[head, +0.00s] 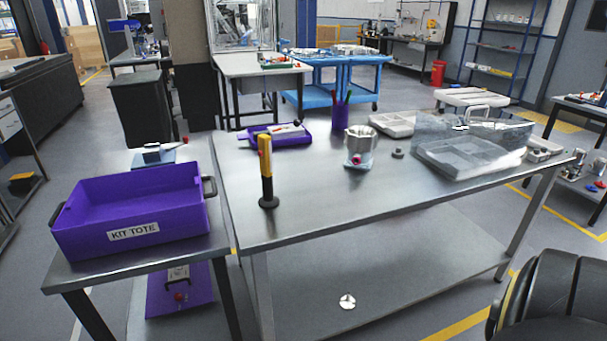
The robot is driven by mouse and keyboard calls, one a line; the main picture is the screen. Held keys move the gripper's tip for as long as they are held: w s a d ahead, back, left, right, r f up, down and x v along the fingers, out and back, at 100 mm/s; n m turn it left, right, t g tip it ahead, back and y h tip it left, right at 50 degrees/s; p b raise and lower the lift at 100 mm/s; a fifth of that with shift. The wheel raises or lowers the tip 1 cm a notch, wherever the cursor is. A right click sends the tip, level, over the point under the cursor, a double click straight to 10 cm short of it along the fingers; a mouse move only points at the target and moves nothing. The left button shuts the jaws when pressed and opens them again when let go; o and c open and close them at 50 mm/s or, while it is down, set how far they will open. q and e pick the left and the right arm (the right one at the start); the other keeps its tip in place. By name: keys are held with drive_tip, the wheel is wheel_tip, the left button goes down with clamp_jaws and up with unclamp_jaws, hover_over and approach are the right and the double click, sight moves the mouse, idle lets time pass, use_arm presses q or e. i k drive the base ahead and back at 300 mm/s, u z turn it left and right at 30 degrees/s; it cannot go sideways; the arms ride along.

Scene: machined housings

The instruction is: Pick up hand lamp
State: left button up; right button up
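The hand lamp (266,172) is yellow with black edging and a round black base. It stands upright on the steel table (310,215), near its left front edge. Nothing touches it. Neither of my grippers shows in the head view.
An empty-looking purple kit tote (135,207) sits on a lower side table at left. Behind the lamp is a purple tray (280,137). To its right are a metal housing (359,146), a small dark part (397,153) and a clear bin (475,145). The table's front middle is clear.

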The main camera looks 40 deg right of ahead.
sight(268, 201)
drive_tip(key=z, duration=0.8)
drive_tip(key=i, duration=0.4)
